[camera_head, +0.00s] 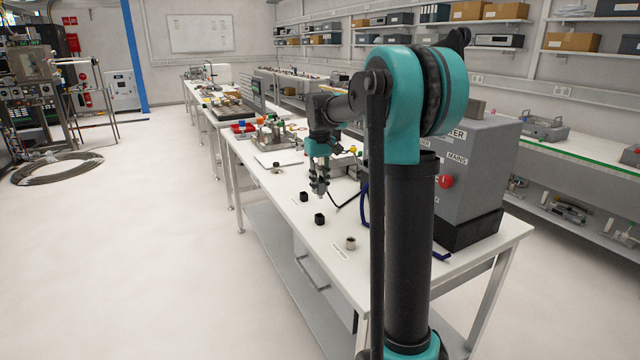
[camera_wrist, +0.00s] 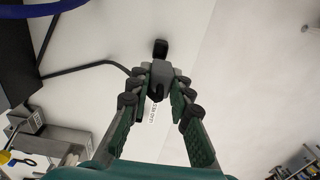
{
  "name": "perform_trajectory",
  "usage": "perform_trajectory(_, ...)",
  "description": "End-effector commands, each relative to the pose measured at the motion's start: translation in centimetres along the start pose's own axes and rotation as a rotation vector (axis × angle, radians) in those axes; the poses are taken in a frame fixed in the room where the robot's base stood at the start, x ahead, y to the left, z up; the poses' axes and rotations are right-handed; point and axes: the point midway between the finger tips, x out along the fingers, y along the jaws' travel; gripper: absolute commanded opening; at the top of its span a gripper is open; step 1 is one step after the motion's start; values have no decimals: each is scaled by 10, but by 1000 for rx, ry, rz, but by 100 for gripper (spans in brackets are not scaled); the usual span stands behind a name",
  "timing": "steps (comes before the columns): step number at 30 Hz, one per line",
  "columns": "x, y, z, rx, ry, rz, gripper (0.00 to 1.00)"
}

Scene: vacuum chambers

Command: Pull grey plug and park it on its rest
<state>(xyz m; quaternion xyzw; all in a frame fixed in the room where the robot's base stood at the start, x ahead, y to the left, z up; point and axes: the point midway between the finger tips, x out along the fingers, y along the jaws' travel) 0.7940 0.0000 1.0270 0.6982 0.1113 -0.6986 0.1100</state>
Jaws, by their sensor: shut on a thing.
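My gripper (camera_head: 319,188) points down over the white bench in the head view. In the wrist view my gripper (camera_wrist: 161,84) is shut on the grey plug (camera_wrist: 160,72), a small dark grey block between the fingertips. A black cable (camera_wrist: 85,68) runs from beside the plug to the left. A small black block (camera_wrist: 160,47) shows just beyond the plug; I cannot tell whether they touch. A printed label (camera_wrist: 153,112), partly hidden and seeming to read "LEAD RES…", lies on the bench between the fingers. The plug is not clear in the head view.
Two small black blocks (camera_head: 319,219) (camera_head: 304,197) and a metallic cylinder (camera_head: 350,243) stand on the bench (camera_head: 375,262) near the gripper. A grey cabinet (camera_head: 478,165) with a red button stands to the right, a blue hose (camera_head: 364,205) beside it. Open floor lies left.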

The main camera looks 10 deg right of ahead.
Motion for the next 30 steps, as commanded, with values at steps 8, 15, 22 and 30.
perform_trajectory(8, 24, 0, 0, 0, 0, 0, 0)
perform_trajectory(15, 43, 0, 0, 0, 0, 0, 0)
perform_trajectory(22, 52, 0, 0, 0, 0, 0, 0)
perform_trajectory(30, 53, 0, 0, 0, 0, 0, 0)
